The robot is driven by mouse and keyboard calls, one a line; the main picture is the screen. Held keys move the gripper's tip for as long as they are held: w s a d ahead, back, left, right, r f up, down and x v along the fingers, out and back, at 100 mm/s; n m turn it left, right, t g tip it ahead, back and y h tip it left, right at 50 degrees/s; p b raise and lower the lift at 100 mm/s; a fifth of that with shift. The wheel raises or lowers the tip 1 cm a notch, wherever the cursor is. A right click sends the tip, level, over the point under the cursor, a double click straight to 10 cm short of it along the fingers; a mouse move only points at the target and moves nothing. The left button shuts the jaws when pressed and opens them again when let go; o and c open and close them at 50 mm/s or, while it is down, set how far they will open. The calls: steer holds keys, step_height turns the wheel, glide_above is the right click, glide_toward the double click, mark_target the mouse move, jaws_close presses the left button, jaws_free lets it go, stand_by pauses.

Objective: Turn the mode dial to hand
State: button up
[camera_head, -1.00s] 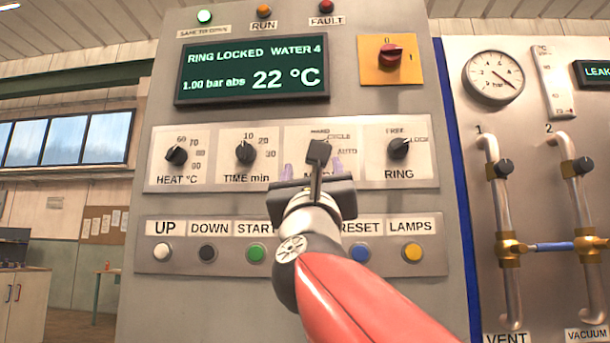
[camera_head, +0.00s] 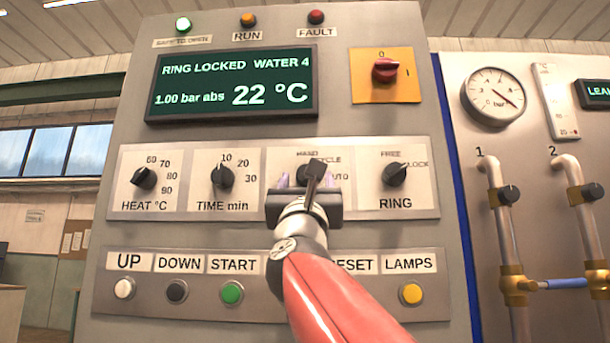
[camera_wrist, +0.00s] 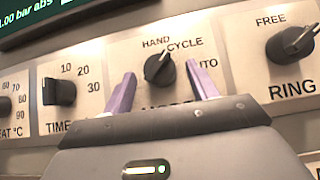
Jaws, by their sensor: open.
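The mode dial (camera_wrist: 158,68) is a black knob on the pale control plate in the wrist view. Its pointer aims up and right, between the HAND (camera_wrist: 155,41) and CYCLE (camera_wrist: 185,44) labels, and AUTO is partly covered by a finger. My gripper (camera_wrist: 162,88) is open, with one purple finger left of the dial and one right of it. The fingertips look short of the knob, and no contact shows. In the head view my gripper (camera_head: 308,182) is in front of the mode section and largely hides the dial.
The time knob (camera_head: 222,175) is left of my gripper and the ring knob (camera_head: 396,174) is right. A button row lies below, including the green start button (camera_head: 232,292); my arm covers part of it. The display (camera_head: 235,84) reads RING LOCKED.

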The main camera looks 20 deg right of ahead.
steer(key=c, duration=1)
steer(key=shift+d+n+y+b, duration=0.1)
steer(key=shift+n+y+b, duration=0.4)
steer(key=shift+n, duration=0.1)
steer(key=shift+s+d+r+n+g+y+b, duration=0.15)
steer(key=shift+n+g+y+b, duration=0.3)
steer(key=shift+n+y, duration=2.1)
steer(key=shift+w+d+r+n+g+y+b, duration=0.1)
steer(key=shift+d+n+g+y+b, duration=0.35)
steer(key=shift+n+y, duration=2.05)
steer(key=shift+s+r+n+g+y+b, duration=0.25)
steer(key=shift+n+y+b, duration=0.4)
steer(key=shift+n+y, duration=1.9)
steer(key=shift+w+f+n+g, duration=0.2)
steer(key=shift+n+g, duration=0.15)
steer(key=shift+n, duration=0.55)
